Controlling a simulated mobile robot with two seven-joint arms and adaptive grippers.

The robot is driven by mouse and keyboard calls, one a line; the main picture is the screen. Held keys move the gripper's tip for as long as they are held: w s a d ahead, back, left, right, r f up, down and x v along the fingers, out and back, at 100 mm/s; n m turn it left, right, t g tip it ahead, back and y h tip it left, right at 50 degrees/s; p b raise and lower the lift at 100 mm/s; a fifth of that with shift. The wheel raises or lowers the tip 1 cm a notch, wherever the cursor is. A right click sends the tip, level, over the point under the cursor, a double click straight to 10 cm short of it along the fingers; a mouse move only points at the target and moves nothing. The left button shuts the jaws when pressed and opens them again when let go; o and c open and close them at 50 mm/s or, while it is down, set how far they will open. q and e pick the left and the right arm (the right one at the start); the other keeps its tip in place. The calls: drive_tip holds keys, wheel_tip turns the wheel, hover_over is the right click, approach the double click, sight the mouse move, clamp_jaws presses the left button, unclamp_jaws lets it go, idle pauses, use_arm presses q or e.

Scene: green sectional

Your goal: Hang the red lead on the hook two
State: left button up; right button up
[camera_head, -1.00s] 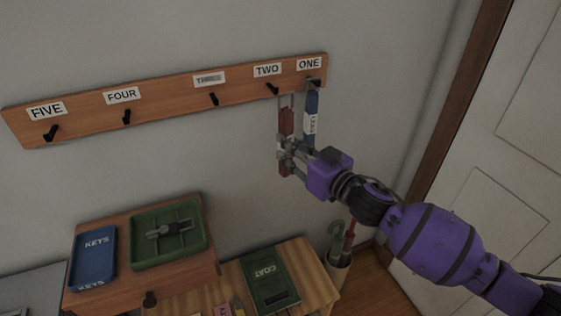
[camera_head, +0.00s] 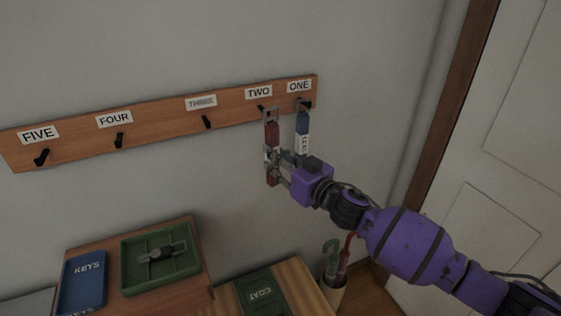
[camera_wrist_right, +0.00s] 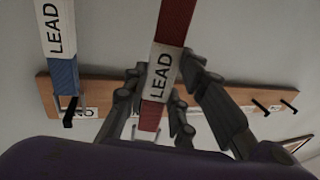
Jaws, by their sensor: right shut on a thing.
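The red lead (camera_head: 272,140) hangs upright in my right gripper (camera_head: 271,160), with its metal loop at the top by hook two (camera_head: 262,109). I cannot tell whether the loop is around the hook or only in front of it. My right gripper is shut on the lead's strap below the loop. In the right wrist view the red lead (camera_wrist_right: 174,25), with its white LEAD label, runs between the fingers (camera_wrist_right: 162,85). My left gripper is not in view.
A blue lead (camera_head: 303,125) hangs at hook one, close to the right of the red lead. Hooks three (camera_head: 207,122), four (camera_head: 119,140) and five (camera_head: 42,156) are bare. Below stand a green tray (camera_head: 190,278), a blue KEYS tray (camera_head: 83,285) and an umbrella holder (camera_head: 333,292).

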drive_tip(key=shift+w+a+f+b, duration=0.15)
drive_tip(key=shift+w+a+b, duration=0.1)
drive_tip(key=shift+w, duration=0.4)
drive_tip(key=shift+w+a+f+b, duration=0.15)
drive_tip(key=shift+w+a, duration=0.1)
drive_tip(key=shift+w, duration=0.35)
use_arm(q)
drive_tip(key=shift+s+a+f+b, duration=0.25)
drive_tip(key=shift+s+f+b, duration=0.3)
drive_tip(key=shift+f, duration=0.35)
use_arm(e)
drive_tip(key=shift+w+a+f, duration=0.3)
drive_tip(key=shift+w, duration=0.35)
drive_tip(key=shift+w+a+f, duration=0.25)
drive_tip(key=shift+w, duration=0.4)
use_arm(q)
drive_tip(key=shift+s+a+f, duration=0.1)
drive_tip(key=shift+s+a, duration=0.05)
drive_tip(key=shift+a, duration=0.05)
use_arm(e)
drive_tip(key=o, duration=1)
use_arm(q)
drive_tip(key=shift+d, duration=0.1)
